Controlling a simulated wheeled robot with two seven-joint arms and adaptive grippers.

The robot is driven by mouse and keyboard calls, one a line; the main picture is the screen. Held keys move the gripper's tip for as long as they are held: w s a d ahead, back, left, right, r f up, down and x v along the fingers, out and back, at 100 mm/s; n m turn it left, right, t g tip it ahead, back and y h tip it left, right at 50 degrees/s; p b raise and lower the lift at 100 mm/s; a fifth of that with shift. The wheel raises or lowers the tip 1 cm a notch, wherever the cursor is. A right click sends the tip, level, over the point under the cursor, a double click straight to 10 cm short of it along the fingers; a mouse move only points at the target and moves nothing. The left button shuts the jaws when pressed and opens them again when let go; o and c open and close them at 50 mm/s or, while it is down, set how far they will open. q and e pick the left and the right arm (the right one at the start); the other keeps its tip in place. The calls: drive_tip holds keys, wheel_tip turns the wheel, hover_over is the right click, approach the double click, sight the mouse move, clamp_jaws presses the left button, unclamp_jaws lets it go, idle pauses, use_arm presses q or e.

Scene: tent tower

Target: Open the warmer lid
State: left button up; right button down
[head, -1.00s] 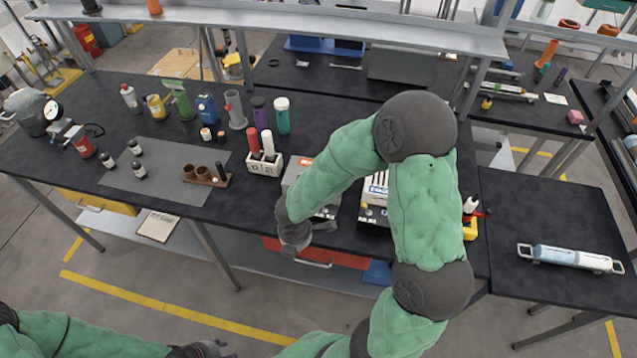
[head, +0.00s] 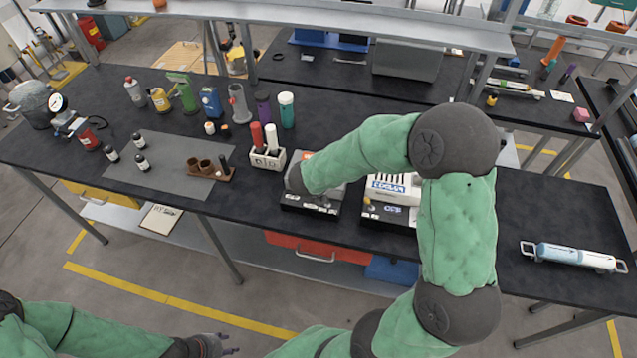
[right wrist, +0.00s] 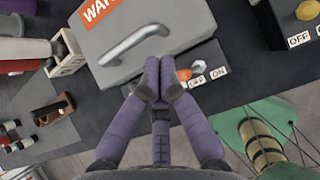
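The warmer (head: 322,208) is a grey box with a dark front panel on the long black table. In the right wrist view its grey lid (right wrist: 192,20) appears closed, with an orange warning label (right wrist: 97,10) and a curved metal handle (right wrist: 134,43). My right gripper (right wrist: 159,72) has its purple fingertips together just below and right of the handle, with nothing visible between them. In the head view my right forearm and wrist cover part of the warmer and hide that gripper. My left gripper (head: 228,344) is low at the bottom edge, away from the table; its finger opening is unclear.
A cooler (head: 391,190) stands just right of the warmer. A white holder (head: 267,161) with red and white bottles stands to its left. An orange knob (right wrist: 184,75) and OFF/ON switch labels sit beside my right fingertips. The right table end holds a blue-white cylinder (head: 572,256).

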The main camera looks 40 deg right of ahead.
drive_tip(key=shift+b+x, duration=0.3)
drive_tip(key=shift+x, duration=1.25)
